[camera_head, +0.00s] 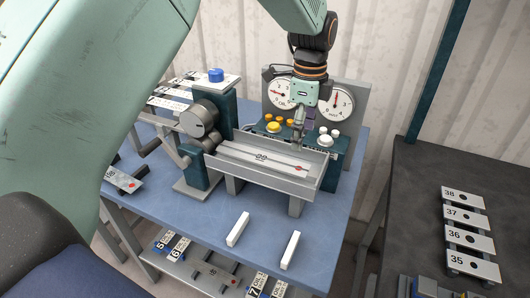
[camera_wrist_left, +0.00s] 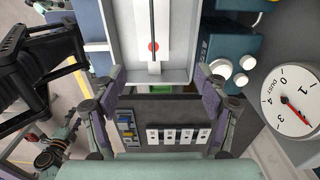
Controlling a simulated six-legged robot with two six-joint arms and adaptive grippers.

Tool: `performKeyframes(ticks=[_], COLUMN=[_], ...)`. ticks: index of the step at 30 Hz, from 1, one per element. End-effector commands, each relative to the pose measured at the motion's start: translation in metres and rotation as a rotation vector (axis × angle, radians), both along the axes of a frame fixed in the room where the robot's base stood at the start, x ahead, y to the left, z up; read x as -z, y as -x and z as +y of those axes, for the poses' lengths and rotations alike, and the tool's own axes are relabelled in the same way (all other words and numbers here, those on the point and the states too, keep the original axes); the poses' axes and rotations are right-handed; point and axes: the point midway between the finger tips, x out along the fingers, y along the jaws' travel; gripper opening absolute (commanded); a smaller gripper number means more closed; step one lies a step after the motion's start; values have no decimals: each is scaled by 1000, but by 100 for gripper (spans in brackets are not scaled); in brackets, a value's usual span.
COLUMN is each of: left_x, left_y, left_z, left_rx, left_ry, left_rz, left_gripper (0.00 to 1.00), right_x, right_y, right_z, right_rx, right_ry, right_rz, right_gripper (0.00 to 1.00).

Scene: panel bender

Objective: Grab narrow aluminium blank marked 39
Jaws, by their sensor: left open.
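A narrow pale aluminium blank (camera_head: 279,162) lies lengthwise in the grey tray (camera_head: 235,166) of the bender. Its mark looks like 39 but is small and partly unclear. A red dot is near its right end. In the left wrist view the blank (camera_wrist_left: 166,28) and its red dot show at the top centre, with a dark line or groove along it. My left gripper (camera_head: 300,136) is above the right end of the tray, pointing down. In the wrist view its two purple-padded fingers (camera_wrist_left: 160,78) are apart with nothing between them. My right gripper is not in view.
Two dials (camera_head: 338,100) and coloured buttons (camera_head: 274,127) stand close behind the tray. A post with a blue cap (camera_head: 216,76) stands at its left. Two white bars (camera_head: 238,229) lie on the blue table (camera_head: 210,238). A dark bench (camera_head: 425,190) at right holds plates 35 to 38.

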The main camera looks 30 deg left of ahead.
Motion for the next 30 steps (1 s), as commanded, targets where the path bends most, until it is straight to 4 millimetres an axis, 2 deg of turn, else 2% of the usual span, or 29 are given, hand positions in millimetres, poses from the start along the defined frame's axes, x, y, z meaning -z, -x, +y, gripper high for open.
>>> performKeyframes(ticks=[5, 14, 21, 30], left_x=[6, 39, 72, 78], left_y=[5, 12, 15, 12], left_z=[1, 2, 4, 4], left_rx=[0, 0, 0, 0], left_ry=[0, 0, 0, 0], left_rz=[2, 4, 2, 0], left_gripper=[74, 74, 74, 74], right_x=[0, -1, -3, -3], right_y=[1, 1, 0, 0], right_z=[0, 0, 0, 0], right_rx=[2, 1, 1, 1], right_ry=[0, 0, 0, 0], right_rz=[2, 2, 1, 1], right_gripper=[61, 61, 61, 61])
